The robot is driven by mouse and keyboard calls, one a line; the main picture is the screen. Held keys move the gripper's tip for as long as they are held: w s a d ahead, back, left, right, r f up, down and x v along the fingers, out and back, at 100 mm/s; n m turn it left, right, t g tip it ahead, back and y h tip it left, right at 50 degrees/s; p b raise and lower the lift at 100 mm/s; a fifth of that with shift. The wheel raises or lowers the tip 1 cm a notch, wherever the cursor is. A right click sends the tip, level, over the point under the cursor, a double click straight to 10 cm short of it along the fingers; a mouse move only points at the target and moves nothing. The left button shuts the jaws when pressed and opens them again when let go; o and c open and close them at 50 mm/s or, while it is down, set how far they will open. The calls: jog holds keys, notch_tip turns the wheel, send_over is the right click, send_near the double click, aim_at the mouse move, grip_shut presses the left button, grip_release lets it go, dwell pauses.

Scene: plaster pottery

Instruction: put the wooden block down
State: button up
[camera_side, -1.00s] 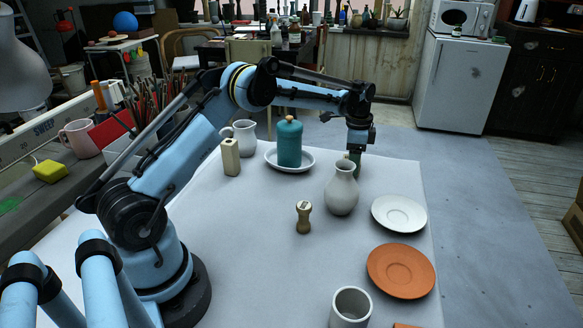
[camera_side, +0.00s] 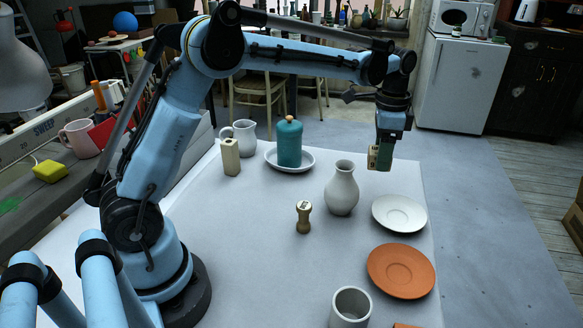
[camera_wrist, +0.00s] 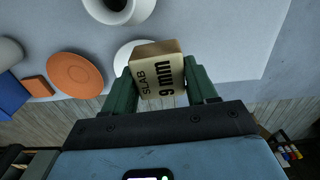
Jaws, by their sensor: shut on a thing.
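The wooden block (camera_wrist: 158,72), pale and printed "SLAB 9 mm", is held between the green fingers of my gripper (camera_wrist: 160,80) in the wrist view. In the side view my gripper (camera_side: 382,150) is shut on the block (camera_side: 373,157), which is partly hidden by a finger. The block hangs in the air, right of the white vase (camera_side: 342,188) and above and behind the white saucer (camera_side: 399,212) in the picture. In the wrist view the block partly covers the white saucer (camera_wrist: 121,58).
A terracotta saucer (camera_side: 401,270), a grey cup (camera_side: 350,308) and a small wooden stamp (camera_side: 303,217) stand on the white-covered table (camera_side: 250,260). The table's middle front is clear.

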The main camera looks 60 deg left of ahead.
jog(key=s+d+r, duration=0.3)
jog(key=s+d, duration=1.1)
jog(key=s+d+f, duration=0.2)
jog(key=s, duration=0.6)
jog(key=s+d+f, duration=0.1)
jog(key=s+f, duration=0.1)
jog(key=s, duration=0.6)
send_over(324, 271)
jog(key=shift+m, duration=0.3)
notch_tip(324, 271, down, 6)
jog(key=shift+f, duration=2.1)
jog(key=shift+f, duration=0.1)
jog(key=o, duration=1.1)
jog(key=shift+c, duration=0.2)
